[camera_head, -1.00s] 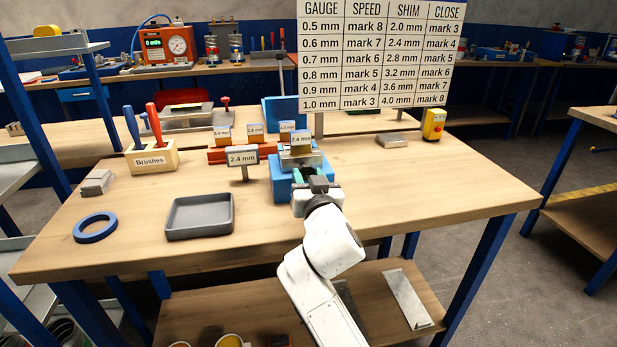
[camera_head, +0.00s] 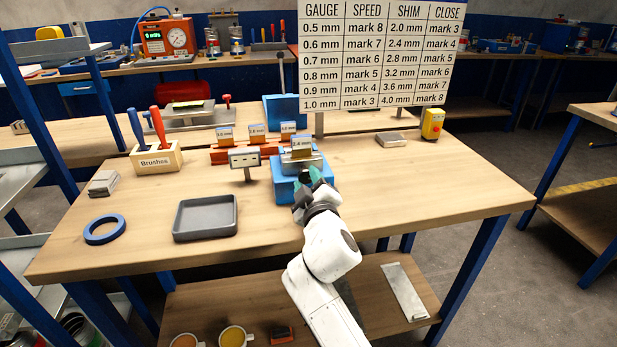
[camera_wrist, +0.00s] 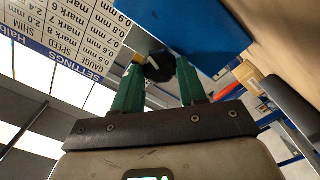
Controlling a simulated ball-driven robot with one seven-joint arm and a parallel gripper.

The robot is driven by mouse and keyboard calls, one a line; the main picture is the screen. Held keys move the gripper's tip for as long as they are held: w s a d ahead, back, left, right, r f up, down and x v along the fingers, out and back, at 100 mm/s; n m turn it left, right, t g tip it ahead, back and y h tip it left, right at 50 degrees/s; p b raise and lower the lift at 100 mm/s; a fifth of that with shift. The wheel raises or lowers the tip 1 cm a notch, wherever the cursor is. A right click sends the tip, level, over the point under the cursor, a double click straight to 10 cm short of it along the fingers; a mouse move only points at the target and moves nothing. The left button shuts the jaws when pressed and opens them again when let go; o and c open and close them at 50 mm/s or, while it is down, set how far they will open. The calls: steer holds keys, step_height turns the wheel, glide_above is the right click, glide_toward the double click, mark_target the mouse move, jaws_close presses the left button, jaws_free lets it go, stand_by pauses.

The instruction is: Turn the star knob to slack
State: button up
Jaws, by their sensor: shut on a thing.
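The star knob (camera_wrist: 158,68) shows in the wrist view as a dark, lobed knob between the green fingertips of my gripper (camera_wrist: 160,72). The fingers are shut on it. In the head view my gripper (camera_head: 314,183) is at the front right of a blue block-shaped fixture (camera_head: 285,188), and hides the knob there. The gripper is tilted. A metal clamp part on top of the fixture carries a shim tagged 2.4 mm (camera_head: 302,142). A small sign on a post (camera_head: 244,157) stands left of the fixture; its marks are too small to read.
A grey tray (camera_head: 205,232), a blue ring (camera_head: 104,229) and a brush holder (camera_head: 155,160) stand to the left. A red rack (camera_head: 222,155) with tagged shims is behind. A settings board (camera_head: 380,55) rises at the back. The bench's right side is mostly clear.

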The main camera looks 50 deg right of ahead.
steer(key=n+p, duration=0.2)
steer(key=n, duration=0.2)
steer(key=shift+a+r+n, duration=0.1)
steer(key=shift+n, duration=0.3)
steer(key=n+p, duration=0.2)
steer(key=n, duration=0.2)
steer(key=shift+n, duration=0.3)
steer(key=n+p, duration=0.2)
steer(key=n, duration=0.2)
steer(key=shift+f+n+p, duration=0.25)
steer(key=shift+n+p, duration=0.5)
steer(key=shift+n, duration=1.05)
steer(key=o, duration=1.1)
steer(key=shift+c, duration=0.2)
steer(key=v, duration=1)
steer(key=shift+s+a+b, duration=0.25)
steer(key=shift+s+b, duration=0.1)
steer(key=shift+b, duration=0.1)
